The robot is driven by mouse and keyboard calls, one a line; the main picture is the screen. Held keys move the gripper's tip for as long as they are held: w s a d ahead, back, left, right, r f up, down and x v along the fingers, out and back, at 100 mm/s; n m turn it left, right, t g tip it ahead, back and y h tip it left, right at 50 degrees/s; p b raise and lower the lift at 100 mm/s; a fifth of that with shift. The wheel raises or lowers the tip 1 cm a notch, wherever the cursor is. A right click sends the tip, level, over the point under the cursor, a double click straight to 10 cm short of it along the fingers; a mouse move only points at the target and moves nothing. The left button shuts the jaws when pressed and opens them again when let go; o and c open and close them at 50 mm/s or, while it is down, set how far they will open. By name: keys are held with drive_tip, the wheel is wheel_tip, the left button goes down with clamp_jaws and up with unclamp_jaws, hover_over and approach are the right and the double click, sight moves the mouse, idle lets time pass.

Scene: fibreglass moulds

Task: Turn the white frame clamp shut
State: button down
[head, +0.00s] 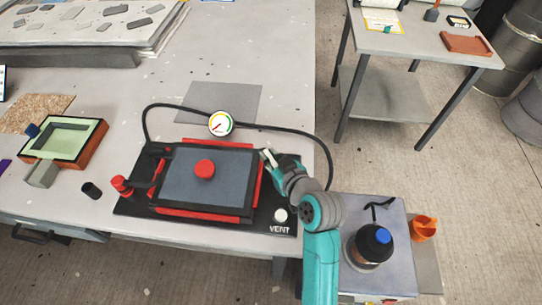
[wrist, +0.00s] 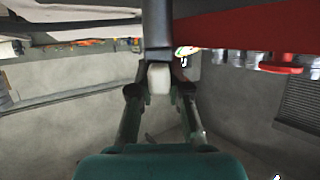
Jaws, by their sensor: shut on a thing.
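The white frame clamp's tip (wrist: 159,78) sits between the two fingers of my gripper (wrist: 160,92) in the wrist view, at the end of a dark bar (wrist: 157,28). In the head view, my gripper (head: 273,166) is at the right edge of the red frame (head: 186,212), shut on the clamp's handle. The handle is mostly hidden by the fingers there. The frame surrounds a dark panel (head: 225,180) with a red knob (head: 204,169) in its middle. Whether the clamp presses on the frame is not clear.
A red-knobbed clamp (head: 121,186) is at the frame's left. A gauge (head: 221,124) with a black hose stands behind. A white vent knob (head: 280,215) is near my arm.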

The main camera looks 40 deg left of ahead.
drive_tip(key=n+g, duration=0.6)
drive_tip(key=g, duration=0.1)
drive_tip(key=shift+g+y, duration=0.3)
drive_tip(key=shift+y, duration=0.1)
drive_tip(key=shift+s+n+g+h, duration=0.15)
drive_tip(key=shift+n+g+h, duration=0.25)
drive_tip(key=shift+n+g, duration=0.65)
drive_tip(key=shift+s+n+g+h, duration=0.15)
drive_tip(key=shift+n+g+h, duration=0.25)
drive_tip(key=shift+n+g, duration=0.6)
drive_tip(key=c, duration=1.1)
unclamp_jaws()
drive_tip(key=v, duration=1.2)
drive_tip(key=shift+w+f, duration=0.1)
drive_tip(key=shift+w, duration=0.05)
